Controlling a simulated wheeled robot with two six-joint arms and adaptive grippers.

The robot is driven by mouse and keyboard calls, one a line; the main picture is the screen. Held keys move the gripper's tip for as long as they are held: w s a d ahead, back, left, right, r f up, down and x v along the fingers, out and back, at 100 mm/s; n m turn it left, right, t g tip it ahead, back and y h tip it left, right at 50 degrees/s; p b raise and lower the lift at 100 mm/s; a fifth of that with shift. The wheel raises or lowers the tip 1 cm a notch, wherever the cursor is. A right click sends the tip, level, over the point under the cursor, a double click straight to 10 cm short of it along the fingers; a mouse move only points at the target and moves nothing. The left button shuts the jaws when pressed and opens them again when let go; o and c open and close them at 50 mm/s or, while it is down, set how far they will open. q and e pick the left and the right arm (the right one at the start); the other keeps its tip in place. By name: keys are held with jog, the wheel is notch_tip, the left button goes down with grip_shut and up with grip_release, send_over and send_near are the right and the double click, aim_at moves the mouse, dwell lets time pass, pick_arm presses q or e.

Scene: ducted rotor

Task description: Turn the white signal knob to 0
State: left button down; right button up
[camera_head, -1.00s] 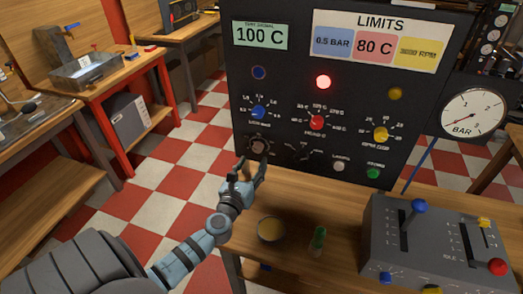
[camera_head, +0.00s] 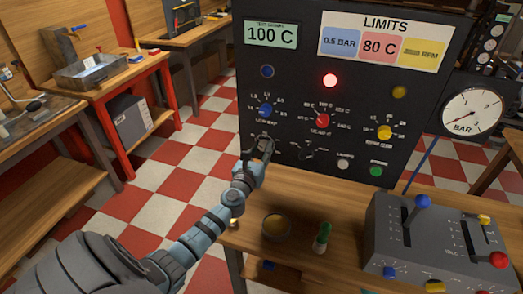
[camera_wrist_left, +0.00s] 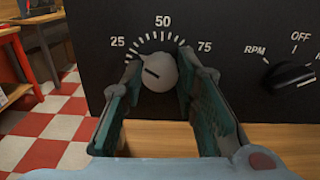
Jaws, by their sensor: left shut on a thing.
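The white signal knob (camera_wrist_left: 158,72) shows pale grey in the left wrist view, on a black panel under a dial marked 25, 50 and 75. Its dark pointer line slants up and left, roughly toward the 25 side. My left gripper (camera_wrist_left: 160,80) has a finger on each side of the knob and is shut on it. In the head view my left gripper (camera_head: 256,158) is up at the panel's lower left and mostly hides the knob. The 0 mark is hidden or too small to read. My right gripper is out of view.
A black selector knob (camera_wrist_left: 290,76) marked RPM and OFF sits to the right. Above are blue (camera_head: 265,111), red (camera_head: 323,120) and yellow (camera_head: 384,132) knobs. A bowl (camera_head: 277,227), a green-topped vial (camera_head: 323,238) and a grey lever box (camera_head: 430,240) are on the bench.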

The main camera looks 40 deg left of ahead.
pick_arm(q)
jog(key=shift+f+n, duration=0.1)
jog(key=shift+n, duration=0.2)
jog(key=n+b, duration=0.1)
jog(key=n, duration=0.3)
jog(key=shift+n, duration=0.3)
jog(key=n+b, duration=0.1)
jog(key=n, duration=0.3)
jog(key=shift+b, duration=0.35)
jog(key=shift+n+b, duration=0.35)
jog(key=shift+n, duration=0.95)
jog(key=c, duration=1.6)
grip_release()
jog(key=shift+c, duration=0.2)
jog(key=o, duration=0.4)
jog(key=shift+w, duration=0.15)
